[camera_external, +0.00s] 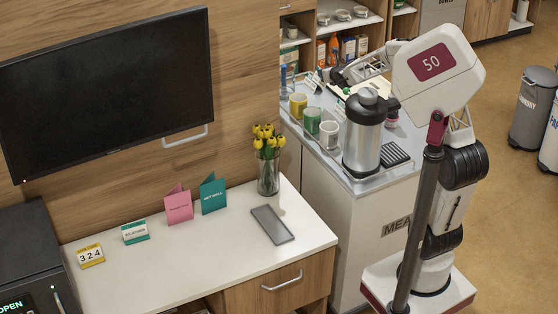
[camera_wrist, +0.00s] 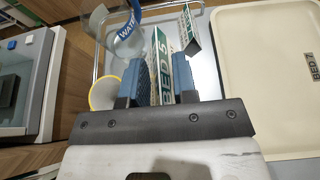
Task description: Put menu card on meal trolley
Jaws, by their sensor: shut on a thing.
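The menu card (camera_wrist: 160,60), white and green with "BED 5" on it, stands on edge between the blue pads of my gripper (camera_wrist: 161,80) in the wrist view. My gripper is shut on it. In the external view my gripper (camera_external: 342,78) is over the far part of the meal trolley (camera_external: 372,205), which has a grey top and a partly hidden "MEA" label. The trolley's bare top (camera_wrist: 208,72) also shows beside the fingers in the wrist view. I cannot tell whether the card's lower edge touches the top.
A second folded card (camera_wrist: 190,28) and a clear water jug (camera_wrist: 125,35) are just beyond the fingers. A yellow-rimmed mug (camera_wrist: 104,93) is at left, a cream tray (camera_wrist: 265,75) at right. Mugs (camera_external: 312,120) and a steel urn (camera_external: 365,135) crowd the trolley's near part.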

